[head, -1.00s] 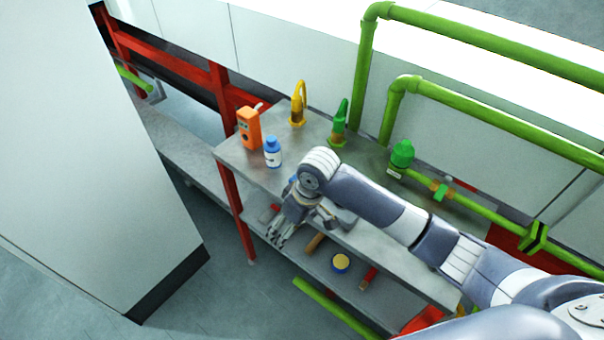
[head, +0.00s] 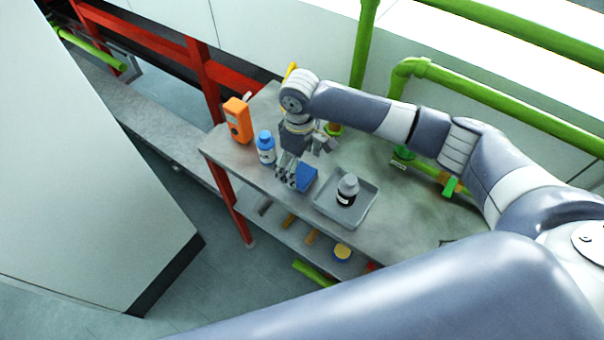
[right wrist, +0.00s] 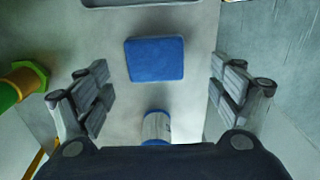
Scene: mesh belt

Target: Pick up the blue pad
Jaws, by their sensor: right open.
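The blue pad (head: 306,177) lies flat on the top of the metal table (head: 395,215), just left of a grey tray. In the right wrist view the pad (right wrist: 155,59) shows whole, between and beyond the spread fingers. My right gripper (head: 293,178) is open and empty above the table, over the pad's left side, and partly covers it in the head view. In the right wrist view its fingers (right wrist: 163,98) stand wide apart, with a gap on each side of the pad. My left gripper is not in view.
A blue-capped bottle (head: 265,147) and an orange device (head: 238,119) stand left of the gripper. Green pipes (head: 480,96) run behind. A lower shelf carries a yellow-topped round item (head: 342,252).

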